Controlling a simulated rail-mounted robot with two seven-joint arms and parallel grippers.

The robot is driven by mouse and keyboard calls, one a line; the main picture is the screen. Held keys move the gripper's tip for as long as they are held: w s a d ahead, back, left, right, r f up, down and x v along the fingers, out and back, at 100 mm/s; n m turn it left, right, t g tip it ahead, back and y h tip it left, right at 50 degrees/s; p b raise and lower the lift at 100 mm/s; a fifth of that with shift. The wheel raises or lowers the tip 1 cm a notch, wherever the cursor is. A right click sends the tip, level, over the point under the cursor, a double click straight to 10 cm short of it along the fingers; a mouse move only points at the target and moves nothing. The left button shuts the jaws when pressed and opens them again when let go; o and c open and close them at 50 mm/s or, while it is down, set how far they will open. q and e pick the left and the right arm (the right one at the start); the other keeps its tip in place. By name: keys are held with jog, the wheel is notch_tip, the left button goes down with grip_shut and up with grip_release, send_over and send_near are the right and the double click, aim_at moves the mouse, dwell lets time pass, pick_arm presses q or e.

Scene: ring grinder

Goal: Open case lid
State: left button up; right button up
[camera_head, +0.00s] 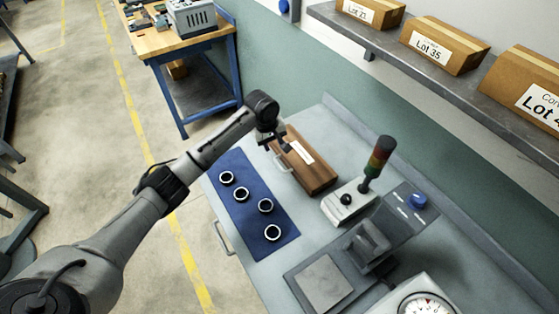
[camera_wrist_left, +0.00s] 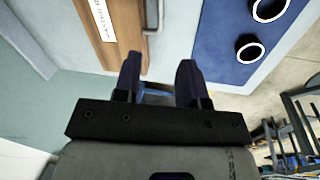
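The case (camera_head: 310,172) is a brown wooden box with a white label on its lid and a metal handle on its left side. It lies closed on the grey bench, right of the blue mat. My left gripper (camera_head: 275,148) is over the far end of the case. In the left wrist view, the case (camera_wrist_left: 118,25) is ahead, with its handle (camera_wrist_left: 152,15) beside it. The gripper's two fingers (camera_wrist_left: 160,75) are spread apart with nothing between them. I cannot tell whether a finger touches the case. My right gripper is not in view.
The blue mat (camera_head: 235,172) holds several dark rings with white rims. A signal tower (camera_head: 378,160) on a white base and a grinder-like device (camera_head: 368,245) stand right of the case. A shelf (camera_head: 430,80) with cardboard boxes overhangs the back.

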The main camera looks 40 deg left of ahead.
pick_arm(q)
jog(key=n, duration=0.1)
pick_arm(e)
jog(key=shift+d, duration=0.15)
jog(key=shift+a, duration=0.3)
pick_arm(q)
jog(key=n+b, duration=0.1)
jog(key=b, duration=0.1)
send_near(279, 165)
jog(key=f, duration=0.4)
jog(key=w+f, duration=0.1)
jog(key=f, duration=0.1)
jog(key=shift+d+f, duration=0.1)
jog(key=shift+f, duration=0.1)
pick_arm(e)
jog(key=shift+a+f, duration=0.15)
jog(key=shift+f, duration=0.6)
pick_arm(q)
jog(key=shift+w+f, duration=0.15)
jog(key=shift+f, duration=0.85)
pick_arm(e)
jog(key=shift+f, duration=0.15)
pick_arm(q)
jog(key=shift+c, duration=0.2)
grip_shut()
